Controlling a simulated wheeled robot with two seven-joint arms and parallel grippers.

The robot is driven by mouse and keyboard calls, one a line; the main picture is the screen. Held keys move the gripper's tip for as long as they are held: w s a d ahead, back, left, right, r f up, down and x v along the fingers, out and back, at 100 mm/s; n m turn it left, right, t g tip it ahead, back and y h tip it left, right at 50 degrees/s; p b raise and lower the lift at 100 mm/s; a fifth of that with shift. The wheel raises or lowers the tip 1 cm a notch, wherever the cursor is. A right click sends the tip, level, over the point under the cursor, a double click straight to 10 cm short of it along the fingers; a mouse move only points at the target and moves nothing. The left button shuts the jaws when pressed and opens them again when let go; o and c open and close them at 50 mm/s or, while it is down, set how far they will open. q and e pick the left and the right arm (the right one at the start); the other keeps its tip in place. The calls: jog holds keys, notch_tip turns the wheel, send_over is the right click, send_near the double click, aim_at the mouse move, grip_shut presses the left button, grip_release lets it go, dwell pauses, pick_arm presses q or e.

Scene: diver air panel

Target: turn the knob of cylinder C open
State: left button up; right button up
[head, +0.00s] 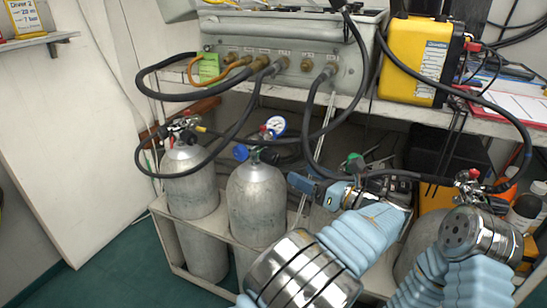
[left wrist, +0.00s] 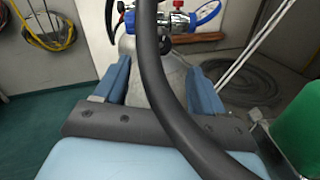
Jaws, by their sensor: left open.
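Several grey cylinders with valves stand in a rack below the panel; I cannot read which is C. The left cylinder (head: 190,185) has a red knob, and the one beside it (head: 256,205) has a blue knob (head: 241,152). A green knob (head: 355,161) shows just above my left gripper, which hides most of what is below it. My left gripper (head: 303,183) is open, pointing left. In the left wrist view, a large green knob (left wrist: 300,125) is close at the right, outside the fingers (left wrist: 162,82). The blue knob (left wrist: 130,20) is farther ahead. My right gripper is not in view.
A black hose (left wrist: 165,90) crosses in front of my left gripper. More hoses hang from the panel (head: 290,65) over the cylinders. A yellow case (head: 413,60) stands on the bench. The rack's rail (head: 215,236) runs around the cylinders. Green floor at lower left is clear.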

aim_at(276, 161)
pick_arm(q)
jog(key=x, duration=1.1)
jog(key=shift+w+a, duration=0.15)
jog(key=c, duration=1.1)
jog(key=shift+o, duration=0.2)
jog(key=shift+f, duration=0.1)
